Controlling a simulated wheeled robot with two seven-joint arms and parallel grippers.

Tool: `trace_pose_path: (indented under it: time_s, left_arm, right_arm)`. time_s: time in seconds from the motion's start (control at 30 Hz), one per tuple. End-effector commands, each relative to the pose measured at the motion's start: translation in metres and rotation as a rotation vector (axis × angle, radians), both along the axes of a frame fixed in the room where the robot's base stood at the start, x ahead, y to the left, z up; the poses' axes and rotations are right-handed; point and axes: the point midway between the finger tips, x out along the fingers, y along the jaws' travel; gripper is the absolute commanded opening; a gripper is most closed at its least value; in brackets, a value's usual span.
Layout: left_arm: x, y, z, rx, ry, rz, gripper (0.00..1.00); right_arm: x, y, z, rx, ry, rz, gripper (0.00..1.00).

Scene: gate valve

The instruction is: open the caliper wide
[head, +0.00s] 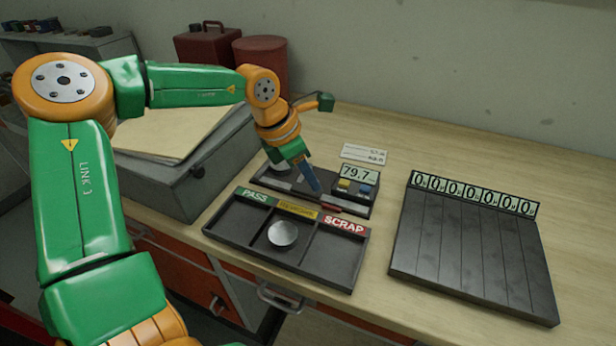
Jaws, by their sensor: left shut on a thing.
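The caliper (364,208) is a dark bench unit behind the sorting tray. Its display (358,174) reads 79.7, with a yellow and a blue button below. My left gripper (314,186) reaches down over the left half of the caliper, with its blue fingers pointing down. It is shut on a part of the caliper, apparently the sliding jaw, which the fingers mostly hide. A red piece (332,208) shows on the caliper's front, right of the fingertips. My right gripper is not in view.
The tray (228,222) has PASS, a yellow middle label and SCRAP; a round metal disc (282,233) lies in its middle compartment. A slotted dark rack (470,250) with number displays stands at right. A grey box (180,185) stands at left. Bare wood lies behind the rack.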

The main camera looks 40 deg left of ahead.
Motion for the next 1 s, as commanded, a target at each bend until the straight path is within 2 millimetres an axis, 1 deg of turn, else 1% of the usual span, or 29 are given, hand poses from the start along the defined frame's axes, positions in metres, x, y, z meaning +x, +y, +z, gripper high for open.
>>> trace_pose_path:
  time_s: [0.07, 0.1, 0.17, 0.2, 0.43, 0.5, 0.57, 0.7, 0.8, 0.9, 1.0]
  left_arm:
    - [0.0, 0.0, 0.001, 0.001, -0.002, 0.001, 0.0]
    - [0.0, 0.0, 0.001, 0.001, -0.002, 0.001, 0.3]
    - [0.0, 0.0, 0.001, 0.001, -0.002, 0.001, 0.46]
    - [0.0, 0.0, 0.001, 0.001, -0.002, 0.001, 0.52]
    - [0.0, 0.0, 0.001, 0.0, -0.001, 0.0, 0.52]
    - [0.0, 0.001, 0.004, 0.001, -0.003, 0.001, 0.52]
    - [-0.003, 0.003, 0.012, 0.0, -0.007, 0.001, 0.52]
    - [-0.013, 0.01, 0.041, -0.001, -0.009, 0.002, 0.52]
    - [-0.019, 0.014, 0.057, -0.001, -0.008, 0.001, 0.52]
    - [-0.022, 0.016, 0.065, -0.002, -0.005, 0.0, 0.52]
    - [-0.024, 0.016, 0.067, -0.002, -0.001, 0.0, 0.52]
  right_arm:
    - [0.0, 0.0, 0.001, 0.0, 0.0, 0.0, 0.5]
    - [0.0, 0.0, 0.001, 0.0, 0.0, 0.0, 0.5]
    - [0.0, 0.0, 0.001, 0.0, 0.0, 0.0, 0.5]
    - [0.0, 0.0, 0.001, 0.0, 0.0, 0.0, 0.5]
    - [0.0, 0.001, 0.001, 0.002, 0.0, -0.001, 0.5]
    - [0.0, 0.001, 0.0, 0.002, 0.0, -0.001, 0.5]
    - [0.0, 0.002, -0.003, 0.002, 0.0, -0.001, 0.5]
    - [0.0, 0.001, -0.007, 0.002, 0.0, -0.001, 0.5]
    - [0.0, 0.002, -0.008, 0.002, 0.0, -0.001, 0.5]
    - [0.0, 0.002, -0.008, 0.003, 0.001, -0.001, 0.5]
    - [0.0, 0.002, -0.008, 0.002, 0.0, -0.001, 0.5]
